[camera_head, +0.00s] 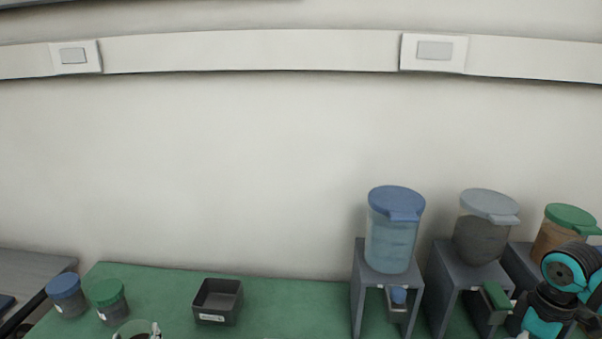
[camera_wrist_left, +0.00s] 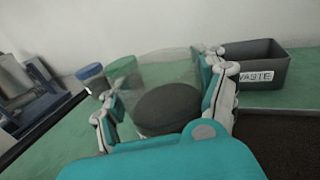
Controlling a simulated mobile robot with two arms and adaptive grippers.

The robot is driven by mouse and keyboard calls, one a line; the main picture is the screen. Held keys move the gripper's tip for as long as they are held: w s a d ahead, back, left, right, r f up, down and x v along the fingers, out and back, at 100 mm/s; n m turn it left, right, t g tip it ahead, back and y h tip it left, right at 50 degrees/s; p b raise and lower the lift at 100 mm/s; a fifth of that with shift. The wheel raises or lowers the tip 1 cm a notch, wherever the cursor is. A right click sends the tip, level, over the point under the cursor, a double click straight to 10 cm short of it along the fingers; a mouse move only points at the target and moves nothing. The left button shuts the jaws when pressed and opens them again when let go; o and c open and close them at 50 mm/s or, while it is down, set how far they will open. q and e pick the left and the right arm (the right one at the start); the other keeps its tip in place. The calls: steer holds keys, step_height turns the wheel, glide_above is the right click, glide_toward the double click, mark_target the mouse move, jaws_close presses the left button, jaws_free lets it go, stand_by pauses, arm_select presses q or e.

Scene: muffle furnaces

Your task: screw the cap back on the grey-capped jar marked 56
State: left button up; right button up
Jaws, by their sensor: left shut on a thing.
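A clear jar (camera_wrist_left: 165,70) with dark content (camera_wrist_left: 163,110) stands between the fingers of my left gripper (camera_wrist_left: 165,100), which is shut on it. I see no cap on this jar, and no number can be read. In the head view the top of a clear jar (camera_head: 138,328) shows at the bottom edge; it appears to be the same jar. The grey cap cannot be made out in either view. Teal and black parts of my right arm (camera_head: 563,285) show at the right edge of the head view; its fingers cannot be made out clearly.
A blue-capped jar (camera_head: 66,296) and a green-capped jar (camera_head: 109,301) stand at the left of the green mat (camera_head: 160,285). A black waste box (camera_head: 217,302) stands right of them. Dispensers with blue (camera_head: 394,235), grey (camera_head: 484,225) and green (camera_head: 566,228) lids stand at the right.

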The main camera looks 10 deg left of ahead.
arm_select(q)
steer(key=s+d+r+m+h, duration=0.2)
steer(key=s+d+r+h, duration=0.1)
steer(key=d, duration=0.6)
steer(key=s+d+r+m+t+h, duration=0.1)
steer(key=s+d+r+m+h, duration=0.1)
steer(key=d, duration=0.7)
steer(key=s+d+r+m+t+h, duration=0.1)
steer(key=s+d+r+h, duration=0.2)
steer(key=d, duration=0.5)
steer(key=shift+s+d+r+m+h, duration=0.4)
steer(key=shift+r, duration=0.1)
arm_select(e)
steer(key=s+a+r+m, duration=0.1)
steer(key=s+a+m, duration=0.8)
steer(key=s+a, duration=0.4)
steer(key=shift+s+a+m, duration=0.25)
steer(key=shift+s+m, duration=0.15)
steer(key=shift+s, duration=0.6)
arm_select(q)
steer(key=w+d+m+g+h, duration=0.2)
steer(key=w+d+m+h, duration=0.1)
steer(key=d, duration=0.4)
steer(key=w+d+r+m+g+h, duration=0.1)
steer(key=w+d+m+g+h, duration=0.1)
steer(key=d+m+h, duration=0.3)
steer(key=w+d+h, duration=0.1)
steer(key=d+h, duration=0.1)
steer(key=h, duration=0.1)
steer(key=shift+h, duration=0.3)
